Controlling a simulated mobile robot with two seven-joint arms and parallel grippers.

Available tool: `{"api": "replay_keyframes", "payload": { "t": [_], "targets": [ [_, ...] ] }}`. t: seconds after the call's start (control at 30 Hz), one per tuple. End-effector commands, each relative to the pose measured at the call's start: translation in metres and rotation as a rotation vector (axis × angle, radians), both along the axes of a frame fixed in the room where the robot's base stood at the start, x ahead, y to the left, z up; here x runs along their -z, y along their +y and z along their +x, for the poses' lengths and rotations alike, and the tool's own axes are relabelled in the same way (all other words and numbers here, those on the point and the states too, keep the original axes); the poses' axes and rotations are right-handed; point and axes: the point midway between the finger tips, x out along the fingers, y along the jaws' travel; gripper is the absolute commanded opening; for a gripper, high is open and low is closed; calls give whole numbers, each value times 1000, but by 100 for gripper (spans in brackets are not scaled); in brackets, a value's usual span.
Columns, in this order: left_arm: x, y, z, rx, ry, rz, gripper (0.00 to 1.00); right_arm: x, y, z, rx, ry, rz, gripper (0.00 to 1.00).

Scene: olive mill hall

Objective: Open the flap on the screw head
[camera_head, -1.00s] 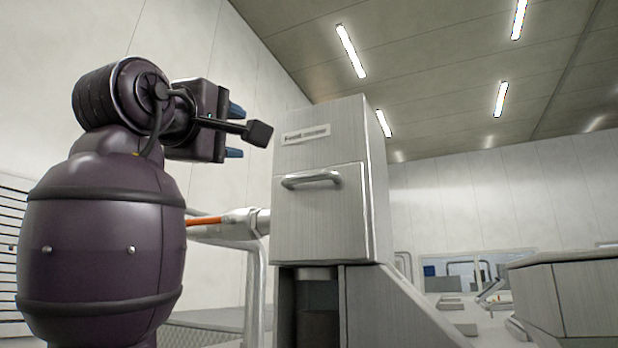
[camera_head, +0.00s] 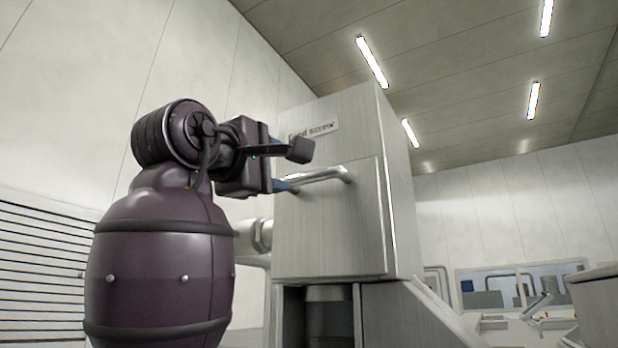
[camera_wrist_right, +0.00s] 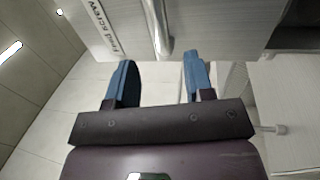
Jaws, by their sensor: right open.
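The screw head is a tall grey metal housing (camera_head: 395,140) with a "Feed screw" label (camera_head: 318,128). Its front flap (camera_head: 330,235) looks shut and flush. A bar handle (camera_head: 325,174) runs across the flap's top. My right gripper (camera_head: 280,164) is open at the handle's left end, with its lower blue finger overlapping that end in the head view. In the right wrist view my open blue fingers (camera_wrist_right: 160,62) point at the handle (camera_wrist_right: 158,28), which shows between and just beyond their tips. Contact cannot be told. My left gripper is out of view.
A pipe (camera_head: 255,236) joins the housing at its left side, partly hidden by my arm. A louvred wall panel (camera_head: 40,270) is at the left. A window (camera_head: 520,284) and a grey machine (camera_head: 598,300) are at the right. Open space lies above the housing.

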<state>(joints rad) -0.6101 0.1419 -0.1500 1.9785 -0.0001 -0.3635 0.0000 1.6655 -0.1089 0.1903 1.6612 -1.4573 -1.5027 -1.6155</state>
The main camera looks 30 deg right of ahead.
Motion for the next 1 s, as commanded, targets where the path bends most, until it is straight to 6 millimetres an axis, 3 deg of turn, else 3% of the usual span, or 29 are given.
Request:
{"api": "replay_keyframes", "payload": {
  "t": [0.5,1.0],
  "targets": [
    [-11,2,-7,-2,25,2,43,-17,-69,41,2,0,1,48],
    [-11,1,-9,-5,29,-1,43,-18,-81,47,1,-1,1,48]
  ]
}}
